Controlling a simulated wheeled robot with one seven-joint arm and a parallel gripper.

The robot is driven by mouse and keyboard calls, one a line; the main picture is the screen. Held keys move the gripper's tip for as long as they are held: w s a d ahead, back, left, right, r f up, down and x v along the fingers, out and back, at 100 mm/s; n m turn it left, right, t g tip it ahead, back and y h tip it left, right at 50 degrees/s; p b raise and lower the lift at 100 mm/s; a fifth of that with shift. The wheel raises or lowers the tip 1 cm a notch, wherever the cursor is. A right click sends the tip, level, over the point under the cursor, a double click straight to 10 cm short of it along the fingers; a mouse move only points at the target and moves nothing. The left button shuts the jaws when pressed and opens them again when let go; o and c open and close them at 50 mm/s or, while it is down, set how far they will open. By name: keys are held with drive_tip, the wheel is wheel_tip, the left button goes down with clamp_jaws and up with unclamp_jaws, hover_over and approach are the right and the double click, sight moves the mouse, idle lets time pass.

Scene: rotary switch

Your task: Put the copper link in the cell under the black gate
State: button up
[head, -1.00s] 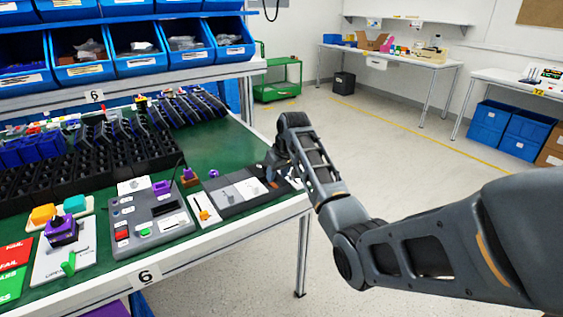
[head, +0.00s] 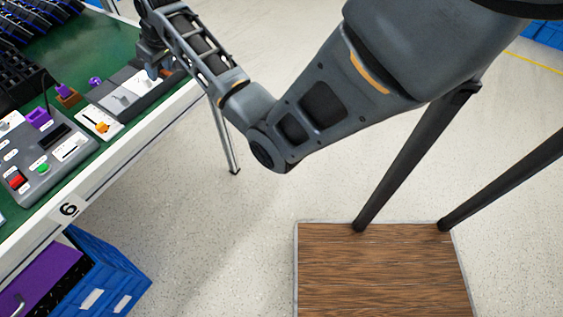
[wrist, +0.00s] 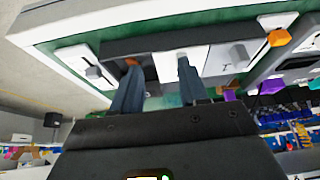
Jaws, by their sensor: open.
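A dark grey fixture (head: 140,90) with pale panels lies near the table's right edge. The wrist view shows the fixture (wrist: 150,44) with grey knobs on white panels and a brownish open cell (wrist: 143,66) between panels. My gripper (head: 152,72) is at the fixture's far right end. In the wrist view my gripper (wrist: 157,66) is open, its two blue-grey fingers apart around the open cell, with nothing clearly held. I cannot make out the copper link or the black gate for certain; the fingers hide part of the cell.
A grey control box (head: 45,150) with a purple part and a red button sits left of the fixture. A white plate with an orange knob (head: 101,127) lies in front. Black bins (head: 20,70) stand behind. Blue crates (head: 110,275) are below the table.

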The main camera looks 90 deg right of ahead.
drive_tip(key=shift+n+t, duration=0.3)
drive_tip(key=shift+t, duration=0.2)
drive_tip(key=a+f, duration=0.4)
drive_tip(key=a, duration=0.1)
drive_tip(key=a+f, duration=0.1)
drive_tip(key=a, duration=0.1)
drive_tip(key=shift+s+a+f, duration=0.15)
drive_tip(key=shift+a+f, duration=0.25)
drive_tip(key=s+a+f+n+t, duration=0.1)
drive_tip(key=s+a+f, duration=0.15)
drive_tip(key=a, duration=0.35)
drive_tip(key=s+a+f+t, duration=0.1)
drive_tip(key=s+a+f, duration=0.1)
drive_tip(key=s+a, duration=0.35)
drive_tip(key=s+a+f+n+t, duration=0.1)
drive_tip(key=s+a+f, duration=0.1)
drive_tip(key=a, duration=0.6)
drive_tip(key=s+a+r+t, duration=0.2)
drive_tip(key=s+a+r, duration=0.1)
drive_tip(key=s+a, duration=0.45)
drive_tip(key=s+a+r+n+t+y, duration=0.1)
drive_tip(key=s+a+r+t, duration=0.1)
drive_tip(key=s+r, duration=0.5)
drive_tip(key=s+a+r+n+t+y, duration=0.1)
drive_tip(key=s+a+r+n+t, duration=0.1)
drive_tip(key=s+r, duration=0.6)
drive_tip(key=shift+s+a+r+y, duration=0.3)
drive_tip(key=shift+a+r, duration=0.5)
drive_tip(key=shift+r, duration=0.05)
